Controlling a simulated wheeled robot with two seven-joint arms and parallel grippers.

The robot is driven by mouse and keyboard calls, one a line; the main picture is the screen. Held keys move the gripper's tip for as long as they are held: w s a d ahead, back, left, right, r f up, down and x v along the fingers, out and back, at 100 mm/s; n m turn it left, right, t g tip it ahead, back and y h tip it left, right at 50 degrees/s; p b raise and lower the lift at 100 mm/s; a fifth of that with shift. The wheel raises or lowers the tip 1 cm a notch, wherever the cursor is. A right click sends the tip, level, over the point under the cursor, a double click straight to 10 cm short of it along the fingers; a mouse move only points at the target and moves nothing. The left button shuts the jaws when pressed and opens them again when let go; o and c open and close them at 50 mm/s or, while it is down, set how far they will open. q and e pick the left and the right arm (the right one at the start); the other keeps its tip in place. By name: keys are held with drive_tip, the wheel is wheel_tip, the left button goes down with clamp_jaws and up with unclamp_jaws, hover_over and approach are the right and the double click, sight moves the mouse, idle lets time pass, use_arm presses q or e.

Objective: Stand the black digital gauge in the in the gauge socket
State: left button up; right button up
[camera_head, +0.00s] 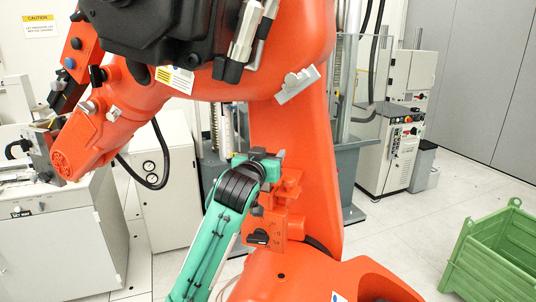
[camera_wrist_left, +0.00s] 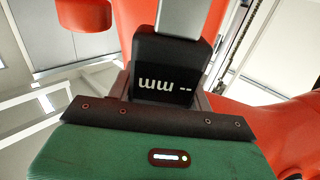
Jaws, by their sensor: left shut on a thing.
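The black digital gauge (camera_wrist_left: 165,75) shows in the left wrist view, just beyond my left gripper (camera_wrist_left: 160,105). Its display reads "mm --" upside down to this camera. The gripper is shut on it, and the fingertips are mostly hidden. In the head view my left gripper (camera_head: 266,157) is at the end of the green arm, in front of the orange robot arm's upright part. I cannot make out the gauge there. I cannot identify the gauge socket in either view. My right gripper is not in view.
A large orange robot arm (camera_head: 290,130) fills the middle and stands close to my left gripper. A white cabinet (camera_head: 60,240) is at the left, a tall grey-white machine (camera_head: 398,150) behind right. A green crate (camera_head: 480,262) lies lower right. Floor between is clear.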

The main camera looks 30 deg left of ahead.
use_arm(q)
drive_tip(key=shift+f+b, duration=0.45)
drive_tip(key=shift+f, duration=0.35)
idle(0.4)
drive_tip(key=o, duration=1.2)
drive_tip(key=shift+o, duration=0.2)
drive_tip(key=s+d+b, duration=0.2)
drive_tip(key=s+b, duration=0.3)
drive_tip(key=s, duration=0.8)
drive_tip(key=shift+s, duration=0.4)
